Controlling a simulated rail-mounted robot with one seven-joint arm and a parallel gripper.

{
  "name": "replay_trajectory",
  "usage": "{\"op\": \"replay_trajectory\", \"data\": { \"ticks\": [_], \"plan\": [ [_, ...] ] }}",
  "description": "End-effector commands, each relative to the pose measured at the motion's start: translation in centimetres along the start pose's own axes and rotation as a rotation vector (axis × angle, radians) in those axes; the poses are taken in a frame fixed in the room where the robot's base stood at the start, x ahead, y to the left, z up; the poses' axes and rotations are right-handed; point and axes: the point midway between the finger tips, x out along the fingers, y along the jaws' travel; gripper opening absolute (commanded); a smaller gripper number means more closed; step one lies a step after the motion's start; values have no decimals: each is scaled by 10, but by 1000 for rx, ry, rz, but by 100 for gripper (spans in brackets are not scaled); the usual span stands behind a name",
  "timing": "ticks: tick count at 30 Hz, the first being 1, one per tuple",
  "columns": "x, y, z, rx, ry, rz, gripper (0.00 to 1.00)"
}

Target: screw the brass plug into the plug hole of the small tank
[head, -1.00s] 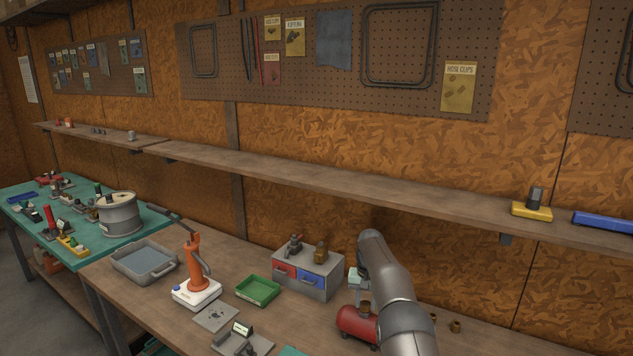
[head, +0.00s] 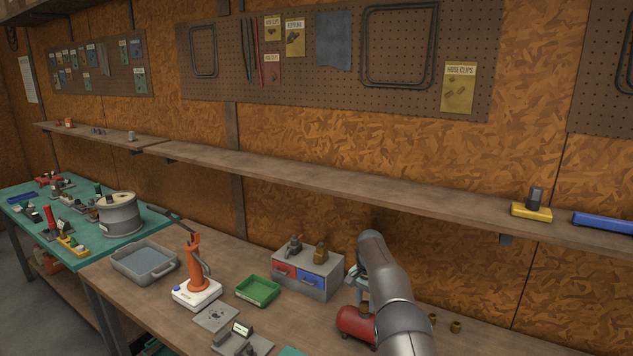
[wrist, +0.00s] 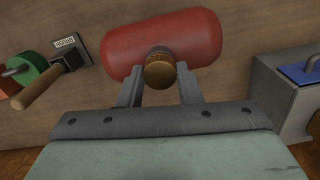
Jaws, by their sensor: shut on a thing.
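The small tank is a red horizontal cylinder (wrist: 195,38) lying on the bench in the wrist view. It also shows in the head view (head: 355,325), partly hidden by my arm. The brass plug (wrist: 158,72) is between the fingertips of my gripper (wrist: 159,80), at the near side of the tank's middle. My gripper is shut on the plug. The plug covers the tank's plug hole, so I cannot tell whether its thread is in the hole. In the head view my arm hides most of the gripper.
A grey drawer unit (head: 318,278) with red and blue drawers stands left of the tank. A green tray (head: 258,290) and an orange-and-white device (head: 195,285) stand farther left. Small brass fittings (head: 455,327) lie right of my arm. A shelf (head: 330,185) runs along the wall above.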

Motion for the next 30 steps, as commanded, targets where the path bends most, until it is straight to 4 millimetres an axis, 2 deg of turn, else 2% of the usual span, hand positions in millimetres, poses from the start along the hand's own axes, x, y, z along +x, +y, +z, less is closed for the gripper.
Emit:
{"op": "replay_trajectory", "data": {
  "ticks": [2, 11, 23, 30],
  "plan": [
    [0, 0, 0, 26, 0, 0, 11],
    [1, 0, 0, 405, 0, 1, 11],
    [1, 0, 0, 494, 0, 0, 11],
    [1, 0, 0, 821, 0, 1, 11]
  ]
}}
